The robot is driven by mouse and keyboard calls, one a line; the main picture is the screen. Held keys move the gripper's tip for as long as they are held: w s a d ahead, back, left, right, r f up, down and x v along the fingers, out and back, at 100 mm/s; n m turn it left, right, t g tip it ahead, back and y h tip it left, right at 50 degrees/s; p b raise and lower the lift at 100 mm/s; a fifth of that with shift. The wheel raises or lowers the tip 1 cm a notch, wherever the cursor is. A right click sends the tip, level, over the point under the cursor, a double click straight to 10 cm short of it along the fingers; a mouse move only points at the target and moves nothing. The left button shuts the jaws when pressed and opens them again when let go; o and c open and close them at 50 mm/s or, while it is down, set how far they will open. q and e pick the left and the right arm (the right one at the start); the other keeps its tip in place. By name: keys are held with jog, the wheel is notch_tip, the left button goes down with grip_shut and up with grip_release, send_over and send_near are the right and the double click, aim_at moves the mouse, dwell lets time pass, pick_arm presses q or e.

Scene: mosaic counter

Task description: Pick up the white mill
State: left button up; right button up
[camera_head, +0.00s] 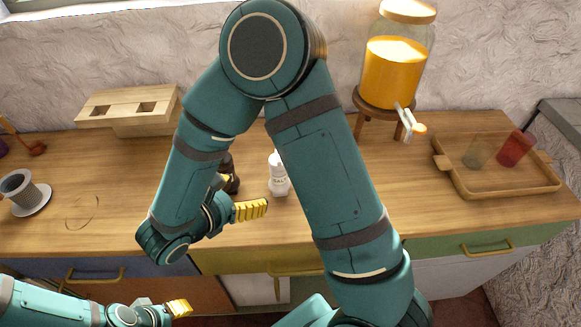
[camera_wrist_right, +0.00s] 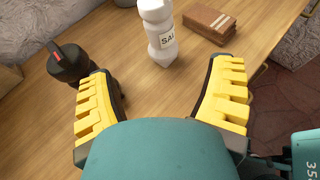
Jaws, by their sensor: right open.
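The white mill (camera_head: 278,178) stands upright on the wooden counter, partly hidden by my right arm in the head view. My right gripper (camera_head: 246,194) is open and empty, to the left of the mill in the head view. In the wrist view its yellow fingers (camera_wrist_right: 166,78) are spread wide, with the mill lying ahead of the gap, apart from both. My left gripper (camera_head: 178,308) is low at the bottom left, off the counter front; its opening is unclear.
A dark mill (camera_wrist_right: 74,64) stands close to one right finger; it is partly hidden in the head view (camera_head: 232,182). A brown block (camera_wrist_right: 209,20) lies beside the white mill. A juice dispenser (camera_head: 394,72) and a tray (camera_head: 470,185) with two cups are at right.

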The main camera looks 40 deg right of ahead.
aim_at(273, 176)
jog(key=b+x, duration=0.1)
jog(key=x, duration=0.7)
jog(key=shift+w+d+r, duration=0.1)
jog(key=shift+d, duration=0.2)
jog(key=shift+r+b+x, duration=0.15)
jog(key=shift+x, duration=1.35)
jog(key=shift+r+b+x, duration=0.15)
jog(key=shift+x, duration=1.35)
pick_arm(q)
jog(key=shift+x, duration=0.9)
pick_arm(e)
jog(key=shift+d, duration=0.1)
pick_arm(q)
jog(key=shift+w, duration=0.2)
pick_arm(e)
grip_shut()
